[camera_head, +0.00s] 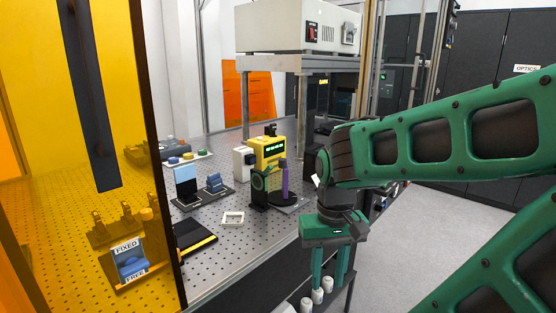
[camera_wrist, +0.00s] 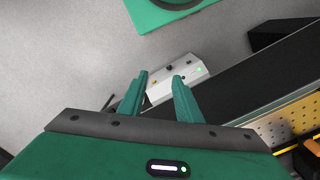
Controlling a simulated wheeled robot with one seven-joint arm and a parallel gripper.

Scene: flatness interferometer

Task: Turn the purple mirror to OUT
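The purple mirror (camera_head: 285,180) is a thin upright purple piece on a dark base on the perforated metal table. It stands just right of a dark green-framed part and in front of a yellow box (camera_head: 269,151) with a green display. No OUT mark can be made out. My gripper (camera_head: 318,294) points down beyond the table's right edge, lower and nearer than the mirror and well apart from it. In the wrist view its two fingers (camera_wrist: 161,88) are apart with nothing between them. The mirror does not show in the wrist view.
A blue switch block (camera_head: 130,262) marked FIXED and FREE sits behind the orange panel at left. A white square frame (camera_head: 233,218) and a black-and-yellow pad (camera_head: 194,238) lie on the table. A shelf with a white instrument (camera_head: 298,27) stands behind.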

